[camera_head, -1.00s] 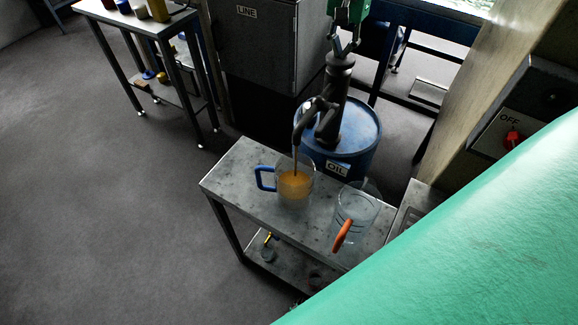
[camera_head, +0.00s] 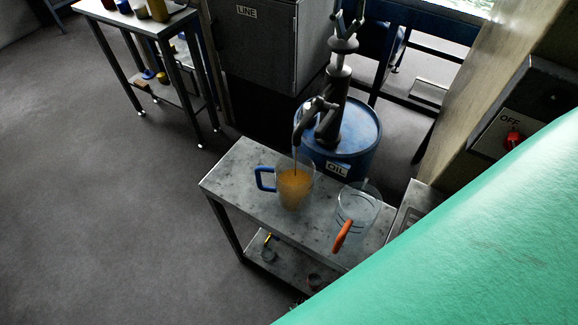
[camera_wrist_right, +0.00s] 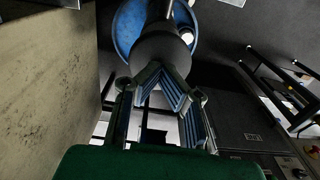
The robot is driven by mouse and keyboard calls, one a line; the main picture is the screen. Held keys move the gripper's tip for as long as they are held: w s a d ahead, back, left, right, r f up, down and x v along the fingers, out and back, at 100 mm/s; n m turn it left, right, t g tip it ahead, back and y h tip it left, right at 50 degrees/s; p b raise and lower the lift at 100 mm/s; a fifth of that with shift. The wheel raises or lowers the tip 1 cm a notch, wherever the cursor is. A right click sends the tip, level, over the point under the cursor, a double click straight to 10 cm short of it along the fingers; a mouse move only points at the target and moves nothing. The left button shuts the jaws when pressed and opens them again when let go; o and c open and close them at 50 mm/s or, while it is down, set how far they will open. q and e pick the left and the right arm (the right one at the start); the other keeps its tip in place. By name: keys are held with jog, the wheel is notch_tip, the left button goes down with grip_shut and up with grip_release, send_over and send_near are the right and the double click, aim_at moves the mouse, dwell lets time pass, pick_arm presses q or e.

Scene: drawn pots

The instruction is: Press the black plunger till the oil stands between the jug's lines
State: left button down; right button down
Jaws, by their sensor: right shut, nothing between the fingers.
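The clear jug with the blue handle (camera_head: 294,190) stands on the metal bench under the spout (camera_head: 300,122), holding cloudy amber oil. Its lines are too small to make out against the oil. A thin stream shows below the spout. The black plunger (camera_head: 343,45) tops the dark pump on the blue oil drum (camera_head: 366,136), with a stretch of rod showing beneath it. My right gripper (camera_head: 346,22) is shut and empty, its fingertips at the plunger's top. The wrist view shows the fingers (camera_wrist_right: 163,76) against or just over the plunger (camera_wrist_right: 165,50); contact is unclear. My left gripper is out of view.
A second, empty clear jug with an orange handle (camera_head: 342,236) stands right of the first on the bench (camera_head: 245,178). A red switch (camera_head: 513,139) marked OFF is on the right. A grey cabinet (camera_head: 270,45) stands behind. Floor at left is clear.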

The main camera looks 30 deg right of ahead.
aim_at(342, 52)
jog(key=shift+s+f, duration=0.1)
jog(key=shift+f, duration=2.5)
jog(key=shift+r, duration=2.55)
jog(key=shift+r, duration=2.55)
